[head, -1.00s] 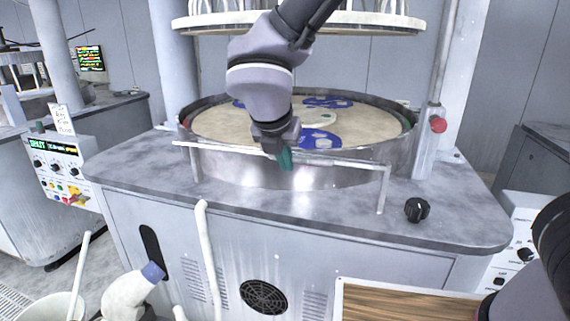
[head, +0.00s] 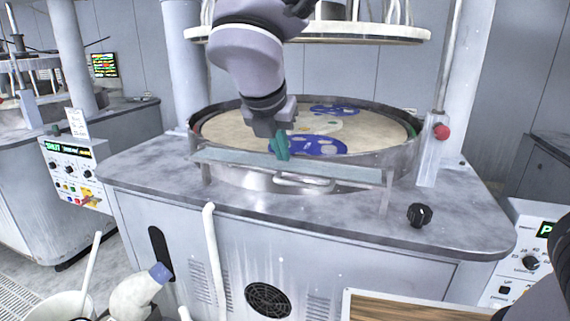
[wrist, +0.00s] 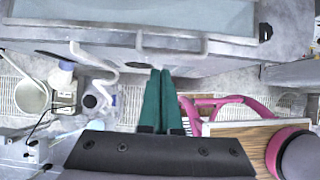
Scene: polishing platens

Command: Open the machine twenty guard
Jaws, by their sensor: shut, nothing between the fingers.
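The guard (head: 235,160) is a long, narrow grey panel between two short posts at the front of the round polishing platen (head: 230,130). It looks tilted, with its flat face showing, and a metal handle (head: 303,183) sits under its front edge. In the wrist view the guard (wrist: 190,42) spans the top, with its handle (wrist: 140,58) below. My gripper (head: 281,155) has green fingers pressed together with nothing between them. It is over the guard's rear edge in the head view; I cannot tell if it touches. The fingers also show in the wrist view (wrist: 161,72). No machine number is legible.
A black knob (head: 419,214) stands on the worktop at the right, and a red button (head: 441,132) is on the right post. Blue carriers (head: 318,146) lie on the platen. A raised upper plate (head: 350,30) hangs above. A control panel (head: 70,172) is at the left.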

